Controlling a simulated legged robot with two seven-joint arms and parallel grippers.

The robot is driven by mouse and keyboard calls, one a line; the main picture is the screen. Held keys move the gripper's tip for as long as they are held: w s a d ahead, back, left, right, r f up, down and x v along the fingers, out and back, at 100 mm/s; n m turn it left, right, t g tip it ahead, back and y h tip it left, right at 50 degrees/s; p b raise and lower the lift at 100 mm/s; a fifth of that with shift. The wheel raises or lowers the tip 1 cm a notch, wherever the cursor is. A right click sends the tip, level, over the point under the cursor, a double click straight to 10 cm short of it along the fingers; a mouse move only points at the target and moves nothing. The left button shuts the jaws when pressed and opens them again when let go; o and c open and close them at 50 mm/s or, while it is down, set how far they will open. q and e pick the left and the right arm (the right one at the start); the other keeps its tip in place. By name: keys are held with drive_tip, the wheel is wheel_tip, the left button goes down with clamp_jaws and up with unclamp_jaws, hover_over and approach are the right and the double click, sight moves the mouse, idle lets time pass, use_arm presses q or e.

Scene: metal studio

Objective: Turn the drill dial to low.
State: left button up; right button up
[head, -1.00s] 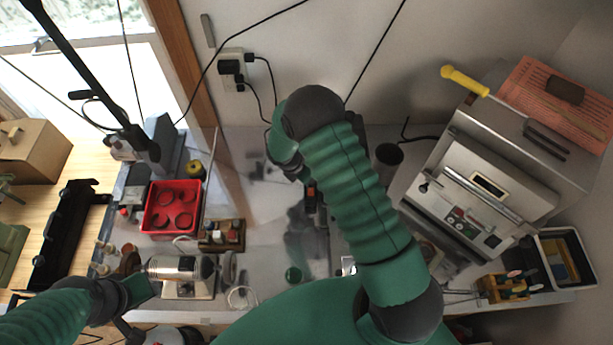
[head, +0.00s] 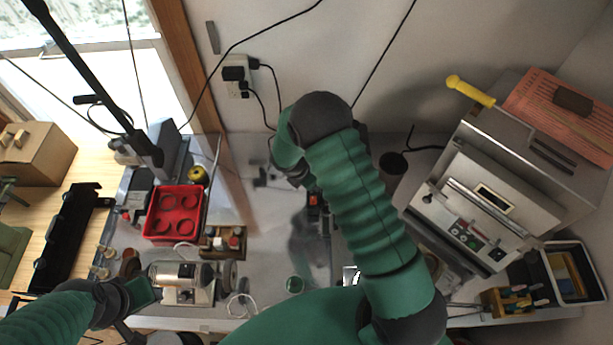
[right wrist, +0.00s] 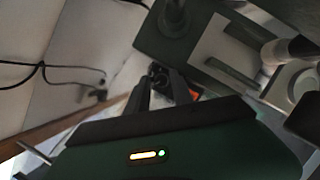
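My right arm reaches over the bench in the head view and hides its own gripper. In the right wrist view the two dark fingers of my right gripper (right wrist: 160,82) point away from the camera, with a light gap between them. A small dark part lies at their tips, and I cannot tell if they touch it. A black and orange part (right wrist: 187,93) is just right of them, beside a green machine body (right wrist: 158,45). No drill dial can be made out clearly. My left gripper (head: 135,318) is at the lower left, its fingers mostly unclear.
A red tray (head: 174,239) with round parts and a bench grinder (head: 183,272) stand on the left of the bench. A grey machine with a panel (head: 475,215) and a black bin (head: 590,300) are on the right. Cables hang from the wall socket (head: 236,76).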

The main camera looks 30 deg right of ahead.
drive_tip(key=b+v, duration=0.2)
drive_tip(key=v, duration=1.3)
drive_tip(key=shift+a+r+b, duration=0.25)
drive_tip(key=shift+r+b, duration=0.1)
